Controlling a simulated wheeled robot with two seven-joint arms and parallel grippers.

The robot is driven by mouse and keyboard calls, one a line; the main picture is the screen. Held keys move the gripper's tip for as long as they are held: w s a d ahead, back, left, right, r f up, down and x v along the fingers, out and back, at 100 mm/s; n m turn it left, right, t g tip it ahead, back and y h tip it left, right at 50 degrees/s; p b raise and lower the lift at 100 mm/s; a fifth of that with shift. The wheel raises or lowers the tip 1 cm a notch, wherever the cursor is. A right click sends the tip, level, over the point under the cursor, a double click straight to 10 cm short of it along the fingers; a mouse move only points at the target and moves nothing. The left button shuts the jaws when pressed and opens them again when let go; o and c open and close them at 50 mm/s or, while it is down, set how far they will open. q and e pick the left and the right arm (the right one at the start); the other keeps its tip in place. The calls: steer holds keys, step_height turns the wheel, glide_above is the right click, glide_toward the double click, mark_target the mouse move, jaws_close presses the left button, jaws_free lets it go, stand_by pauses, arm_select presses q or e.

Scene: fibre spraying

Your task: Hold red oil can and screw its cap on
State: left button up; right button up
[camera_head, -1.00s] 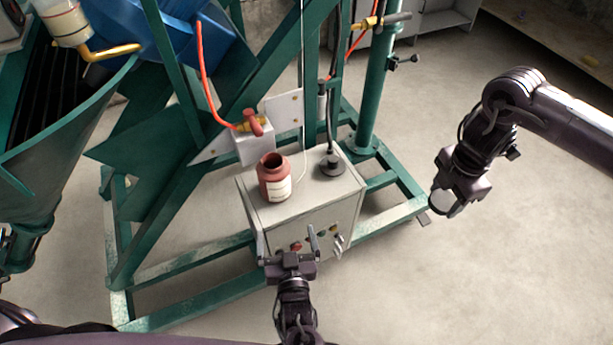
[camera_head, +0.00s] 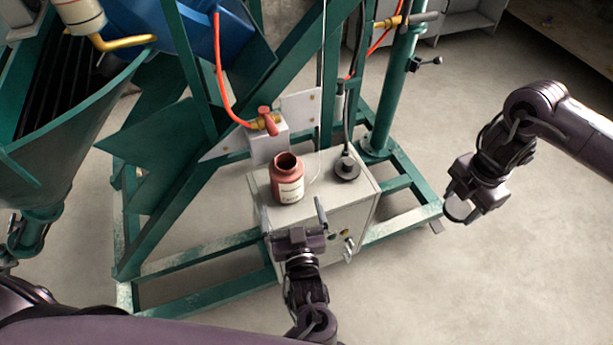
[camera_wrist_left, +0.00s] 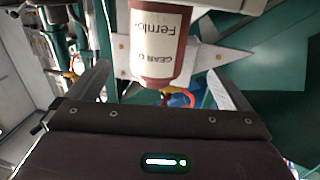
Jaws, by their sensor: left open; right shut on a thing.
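The red oil can (camera_head: 288,180) stands upright and uncapped on top of the grey control box, its dark mouth facing up and a white label on its front. My left gripper (camera_head: 293,217) is open in front of the can, just short of it. In the left wrist view the can (camera_wrist_left: 160,45) shows between and beyond the open fingers of the left gripper (camera_wrist_left: 160,85). My right gripper (camera_head: 462,206) is at the right, shut on a white round cap (camera_head: 459,208), away from the can and the box.
The grey control box (camera_head: 340,215) has knobs on its front. A black round-based fitting (camera_head: 347,167) stands on it, right of the can. A red-handled valve (camera_head: 267,121) and an orange hose are behind. Green frame beams (camera_head: 190,262) surround the box. Open floor lies at the right.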

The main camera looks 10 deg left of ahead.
mark_target(288, 191)
arm_select(q)
steer(key=x, duration=0.4)
steer(key=shift+x, duration=2.65)
steer(key=shift+d+r, duration=0.1)
steer(key=shift+d, duration=0.05)
steer(key=c, duration=1.2)
